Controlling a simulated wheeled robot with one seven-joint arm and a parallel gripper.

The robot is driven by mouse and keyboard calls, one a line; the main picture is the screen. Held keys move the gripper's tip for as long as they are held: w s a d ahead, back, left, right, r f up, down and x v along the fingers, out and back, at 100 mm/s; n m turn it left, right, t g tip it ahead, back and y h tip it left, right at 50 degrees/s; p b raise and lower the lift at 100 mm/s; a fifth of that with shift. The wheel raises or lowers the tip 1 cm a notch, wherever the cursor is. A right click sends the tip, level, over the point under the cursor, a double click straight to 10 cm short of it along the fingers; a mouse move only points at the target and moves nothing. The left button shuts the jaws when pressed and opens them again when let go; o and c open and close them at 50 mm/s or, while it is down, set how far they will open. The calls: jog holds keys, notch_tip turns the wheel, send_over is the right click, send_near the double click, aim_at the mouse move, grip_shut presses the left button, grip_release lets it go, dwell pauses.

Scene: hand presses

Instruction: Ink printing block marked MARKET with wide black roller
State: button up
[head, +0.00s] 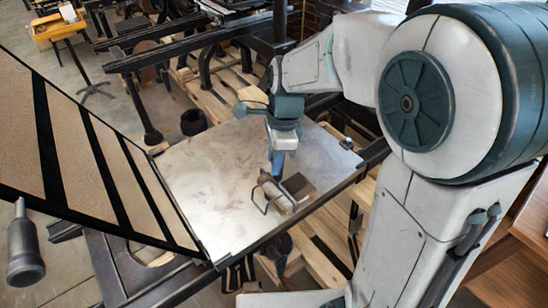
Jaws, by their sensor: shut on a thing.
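My gripper (277,157) points down over the right part of a flat metal press bed (215,185). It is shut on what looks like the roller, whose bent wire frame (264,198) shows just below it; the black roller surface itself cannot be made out. A dark brown block (298,185) lies on the bed right beside the gripper's lower end. A paler wooden piece (279,200) sits between the wire frame and the brown block. No lettering is legible, so I cannot tell whether the brown block is marked MARKET. Whether the roller touches a block is unclear.
A hinged frame with dark bars and tan panels (80,150) stands raised along the bed's left side. Dark rails (335,190) edge the bed at right. Pallets (320,250) lie beneath, and other presses stand behind. Most of the bed's left half is clear.

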jog(key=shift+r+p, duration=1.5)
jog(key=shift+r, duration=0.65)
jog(key=shift+f, duration=0.1)
